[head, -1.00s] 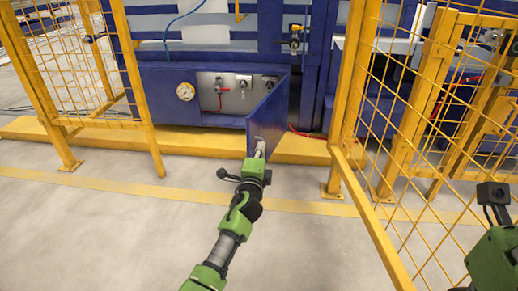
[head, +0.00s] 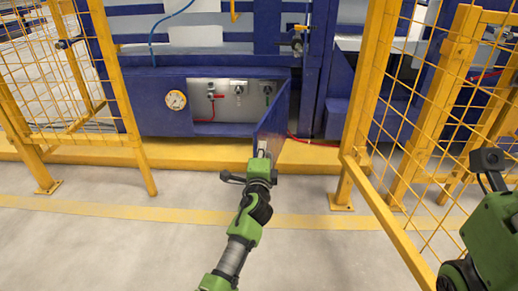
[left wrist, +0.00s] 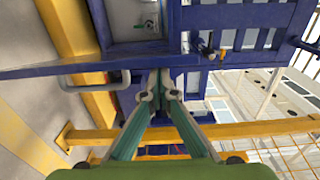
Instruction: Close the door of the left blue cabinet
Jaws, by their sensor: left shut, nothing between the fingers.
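The left blue cabinet (head: 150,82) stands low in the middle of the head view. Its blue door (head: 271,118) is hinged on the right and stands open, swung out towards me. My left gripper (head: 262,149) is at the lower free edge of the door; in the left wrist view its fingertips (left wrist: 158,88) are together with nothing between them. There the door (left wrist: 60,65) crosses as a blue strip, with a grey handle (left wrist: 97,84) left of the fingertips. Whether the fingers touch the door I cannot tell. My right arm shows at the right, but its gripper does not.
Yellow mesh fences stand at left (head: 75,75) and right (head: 440,150). A yellow beam (head: 205,152) runs below the cabinet. Floor in front is clear.

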